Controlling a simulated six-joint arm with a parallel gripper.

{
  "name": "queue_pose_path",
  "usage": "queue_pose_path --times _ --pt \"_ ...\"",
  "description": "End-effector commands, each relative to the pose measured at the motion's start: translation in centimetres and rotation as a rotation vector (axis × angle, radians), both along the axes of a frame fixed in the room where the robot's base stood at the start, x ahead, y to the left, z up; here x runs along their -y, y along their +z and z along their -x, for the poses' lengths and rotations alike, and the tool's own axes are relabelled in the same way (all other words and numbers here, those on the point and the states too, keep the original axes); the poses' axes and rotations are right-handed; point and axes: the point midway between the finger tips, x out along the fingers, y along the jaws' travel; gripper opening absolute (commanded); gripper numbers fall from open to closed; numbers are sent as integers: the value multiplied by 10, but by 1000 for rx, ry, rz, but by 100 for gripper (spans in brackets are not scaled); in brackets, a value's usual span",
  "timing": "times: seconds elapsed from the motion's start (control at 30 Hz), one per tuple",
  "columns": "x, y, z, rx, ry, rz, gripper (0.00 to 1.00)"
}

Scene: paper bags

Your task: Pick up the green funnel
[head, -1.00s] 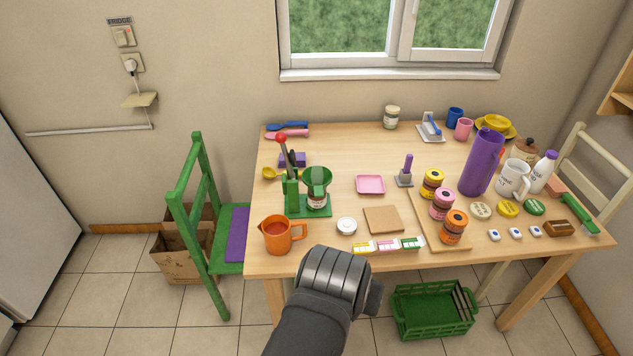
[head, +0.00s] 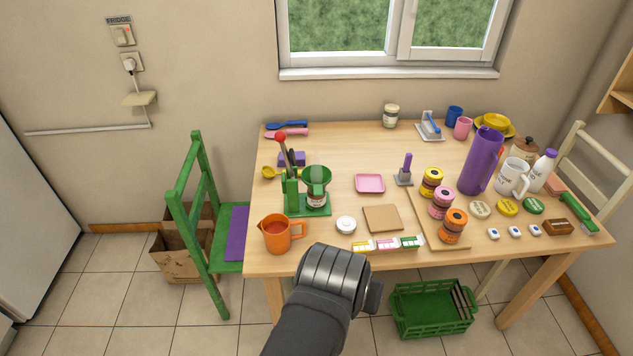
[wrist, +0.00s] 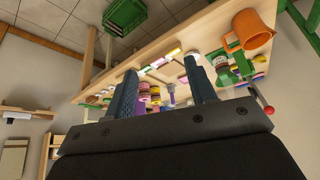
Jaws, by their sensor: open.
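The green funnel (head: 316,177) sits on top of a glass jar (head: 316,198) at the green stand with a red-knobbed lever (head: 291,185), on the left part of the table. In the head view my arm is in front of the table's near edge, and its fingers are hidden there. In the wrist view my gripper (wrist: 160,88) is open, with two dark fingers apart and nothing between them. It is short of the funnel and apart from it.
An orange jug (head: 277,235) stands just in front of the green stand. A white lid (head: 346,223) and a wooden square (head: 383,219) lie to its right. Several jars stand on a board at centre right, near a purple vase (head: 482,163). A green chair (head: 196,225) is at the left.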

Motion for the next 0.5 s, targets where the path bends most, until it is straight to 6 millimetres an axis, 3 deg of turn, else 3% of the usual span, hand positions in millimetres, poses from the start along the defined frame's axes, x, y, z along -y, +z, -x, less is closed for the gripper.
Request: queue_pose_path --times 0.17,0.5 --pt "18 36 -19 -12 28 60 51" --pt "106 193 -91 -115 114 344 51"
